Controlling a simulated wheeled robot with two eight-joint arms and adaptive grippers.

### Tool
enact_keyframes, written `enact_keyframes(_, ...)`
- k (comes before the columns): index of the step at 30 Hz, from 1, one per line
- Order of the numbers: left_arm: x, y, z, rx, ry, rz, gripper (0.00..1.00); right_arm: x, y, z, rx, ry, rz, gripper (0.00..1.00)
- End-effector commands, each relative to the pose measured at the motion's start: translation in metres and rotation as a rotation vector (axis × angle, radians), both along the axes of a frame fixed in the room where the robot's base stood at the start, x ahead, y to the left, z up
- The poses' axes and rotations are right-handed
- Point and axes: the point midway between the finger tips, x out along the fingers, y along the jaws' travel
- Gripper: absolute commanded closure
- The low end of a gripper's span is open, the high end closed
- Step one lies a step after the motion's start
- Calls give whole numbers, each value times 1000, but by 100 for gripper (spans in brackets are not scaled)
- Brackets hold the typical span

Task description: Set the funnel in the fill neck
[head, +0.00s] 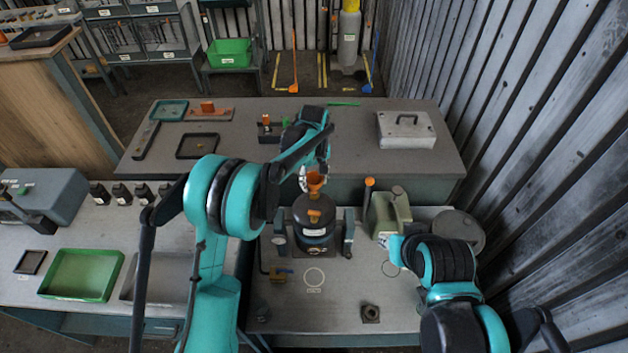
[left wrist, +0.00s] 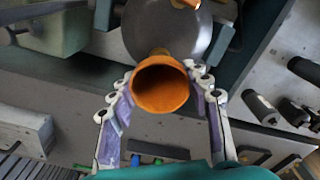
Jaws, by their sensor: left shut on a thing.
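My left gripper (head: 313,182) is shut on an orange funnel (head: 316,179), above and behind the dark round housing (head: 313,232). In the left wrist view the funnel (left wrist: 160,88) shows its round mouth between the two fingers of the left gripper (left wrist: 165,80). The housing's round top (left wrist: 150,28) lies beyond it. The fill neck cannot be made out clearly; the funnel may hide it. An orange part (head: 314,215) sits at the housing's front. My right gripper (head: 388,241) is small and partly hidden; its fingers are unclear.
A green can (head: 388,215) and a round grey lid (head: 458,231) stand right of the housing. A green tray (head: 80,275) lies at left on the bench. The rear table holds a white case (head: 406,130) and trays. A corrugated wall closes the right side.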

Motion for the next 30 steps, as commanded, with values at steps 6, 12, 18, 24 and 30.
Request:
enact_keyframes(6, 0, 0, -1, 0, 0, 0, 68, 0, 0, -1, 0, 0, 0, 68)
enact_keyframes(12, 0, 0, -7, 0, 0, 0, 68, 0, 0, -8, 0, 0, 0, 68)
enact_keyframes(18, 0, 0, -9, 0, 0, 0, 68, 0, 0, -10, 0, 0, 0, 68)
enact_keyframes(24, 0, 0, -9, 0, 0, 0, 68, 0, 0, -9, 0, 0, 0, 68)
enact_keyframes(30, 0, 0, -10, 0, 0, 0, 68, 0, 0, -10, 0, 0, 0, 68)
